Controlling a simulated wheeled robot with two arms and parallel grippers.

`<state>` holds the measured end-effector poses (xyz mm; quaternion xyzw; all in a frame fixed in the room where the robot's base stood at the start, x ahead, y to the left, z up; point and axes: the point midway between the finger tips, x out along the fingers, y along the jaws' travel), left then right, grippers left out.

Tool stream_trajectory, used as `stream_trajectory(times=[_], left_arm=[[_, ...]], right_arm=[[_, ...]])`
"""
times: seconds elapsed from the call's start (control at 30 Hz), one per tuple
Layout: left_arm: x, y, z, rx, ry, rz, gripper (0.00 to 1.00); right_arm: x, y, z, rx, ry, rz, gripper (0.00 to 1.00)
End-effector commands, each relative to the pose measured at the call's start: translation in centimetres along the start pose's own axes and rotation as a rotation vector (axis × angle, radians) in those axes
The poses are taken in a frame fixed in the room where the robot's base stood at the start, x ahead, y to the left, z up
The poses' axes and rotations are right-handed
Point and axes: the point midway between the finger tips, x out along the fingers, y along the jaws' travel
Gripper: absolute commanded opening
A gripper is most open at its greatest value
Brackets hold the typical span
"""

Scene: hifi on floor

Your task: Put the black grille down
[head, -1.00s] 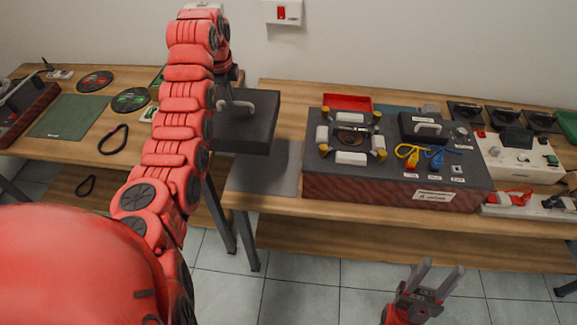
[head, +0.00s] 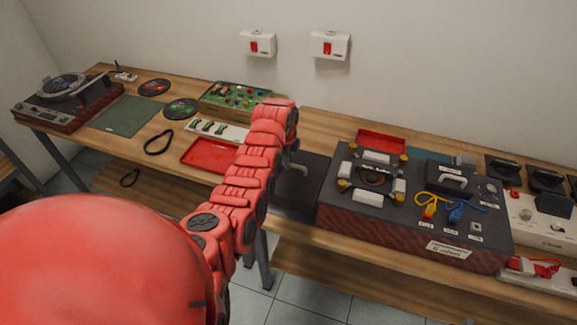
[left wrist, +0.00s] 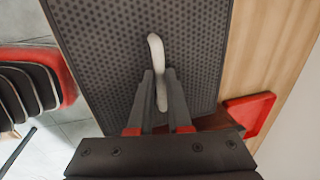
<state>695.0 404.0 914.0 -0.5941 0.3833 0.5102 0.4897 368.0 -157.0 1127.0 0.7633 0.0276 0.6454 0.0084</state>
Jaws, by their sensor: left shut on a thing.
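The black grille (head: 312,190) is a dark perforated panel with a pale handle. In the head view it lies low over the table, just left of the dark hifi box, partly hidden by my left arm. In the left wrist view the grille (left wrist: 105,55) fills the middle. My left gripper (left wrist: 160,80) is shut on its pale handle (left wrist: 155,48). I cannot tell whether the grille's underside touches the table. The grey mat is hidden now. My right gripper is not in view.
The hifi box (head: 360,220) with clips and coloured plugs stands close to the grille's right. A red tray (head: 205,156) lies to its left, with a green circuit board (head: 232,100) behind. Another red tray (head: 382,141) lies behind the box. The turntable (head: 68,100) is far left.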

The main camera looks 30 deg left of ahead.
Motion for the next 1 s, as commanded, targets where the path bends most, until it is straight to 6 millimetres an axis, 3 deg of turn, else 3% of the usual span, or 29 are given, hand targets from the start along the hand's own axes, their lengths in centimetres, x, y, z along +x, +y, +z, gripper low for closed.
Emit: stream_trajectory(times=[0.4,0.73,0.77,0.9,1.0], left_arm=[[3.7,0.8,-0.1,0.001,0.001,0.002,0.0],[4.2,0.8,0.0,0.0,0.001,-0.001,0.0],[4.1,0.8,0.0,0.0,0.001,-0.001,0.2],[4.1,0.8,0.0,-0.001,0.001,-0.001,0.45],[4.1,0.8,0.0,-0.001,0.0,-0.001,0.47]], right_arm=[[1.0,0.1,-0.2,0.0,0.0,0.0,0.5],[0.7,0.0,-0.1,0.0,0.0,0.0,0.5],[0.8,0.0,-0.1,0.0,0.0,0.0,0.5],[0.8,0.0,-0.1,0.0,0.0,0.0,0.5],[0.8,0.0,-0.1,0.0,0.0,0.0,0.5]])
